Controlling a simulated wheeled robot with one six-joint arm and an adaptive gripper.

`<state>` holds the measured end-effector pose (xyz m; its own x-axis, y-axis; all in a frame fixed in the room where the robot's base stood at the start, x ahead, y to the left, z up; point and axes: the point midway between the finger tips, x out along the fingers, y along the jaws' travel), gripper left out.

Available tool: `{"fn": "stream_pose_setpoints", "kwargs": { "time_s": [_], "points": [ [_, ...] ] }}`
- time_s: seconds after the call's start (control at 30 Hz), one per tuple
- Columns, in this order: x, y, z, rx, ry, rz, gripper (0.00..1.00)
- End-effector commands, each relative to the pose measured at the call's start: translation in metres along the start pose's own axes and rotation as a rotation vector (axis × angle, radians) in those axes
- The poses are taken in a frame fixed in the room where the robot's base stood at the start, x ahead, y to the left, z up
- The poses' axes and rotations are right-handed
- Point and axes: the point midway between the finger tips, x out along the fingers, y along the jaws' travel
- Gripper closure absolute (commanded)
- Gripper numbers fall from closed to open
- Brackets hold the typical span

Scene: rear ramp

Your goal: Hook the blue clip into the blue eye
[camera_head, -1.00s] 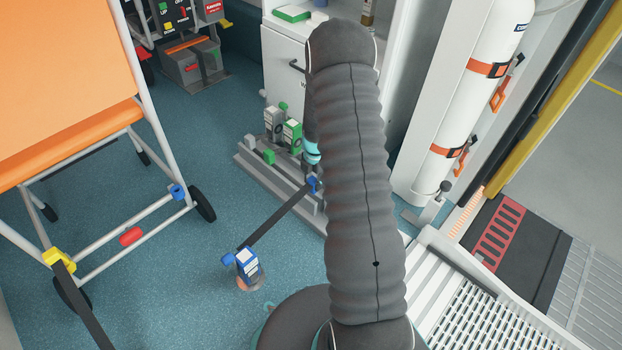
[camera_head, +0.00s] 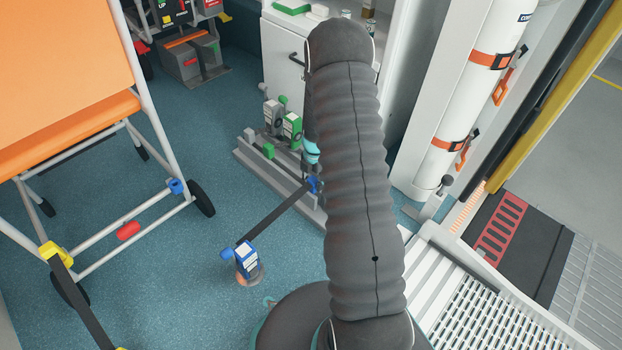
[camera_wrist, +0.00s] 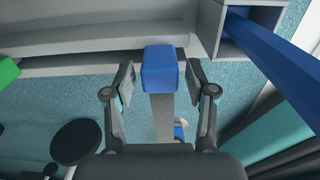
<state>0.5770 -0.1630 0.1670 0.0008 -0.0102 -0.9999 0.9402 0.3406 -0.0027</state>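The blue clip (camera_head: 314,185) sits at the low grey rail, at the end of a dark strap (camera_head: 275,218) from a blue-labelled reel (camera_head: 247,260) on the floor. In the wrist view the blue clip (camera_wrist: 160,72) lies between the fingers of my gripper (camera_wrist: 161,78), with a small gap on each side. My gripper is open around it; in the head view my arm hides most of the gripper. A blue eye (camera_head: 176,187) is on the lower frame of the orange chair at left, well apart from the clip.
The orange chair (camera_head: 75,130) has a red fitting (camera_head: 128,229) and a yellow one (camera_head: 55,251) with a dark strap. Grey and green reels (camera_head: 291,127) stand on the grey rail (camera_head: 250,165). Blue floor (camera_head: 200,270) lies open between chair and rail.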

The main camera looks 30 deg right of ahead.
Motion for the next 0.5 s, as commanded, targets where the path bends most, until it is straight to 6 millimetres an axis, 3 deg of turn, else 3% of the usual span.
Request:
{"fn": "stream_pose_setpoints", "kwargs": {
  "time_s": [0.33,0.5],
  "points": [
    [-0.002,0.000,0.000,0.000,0.000,0.000,0.34],
    [-0.018,0.001,0.000,0.000,-0.001,0.002,0.34]
  ]
}}
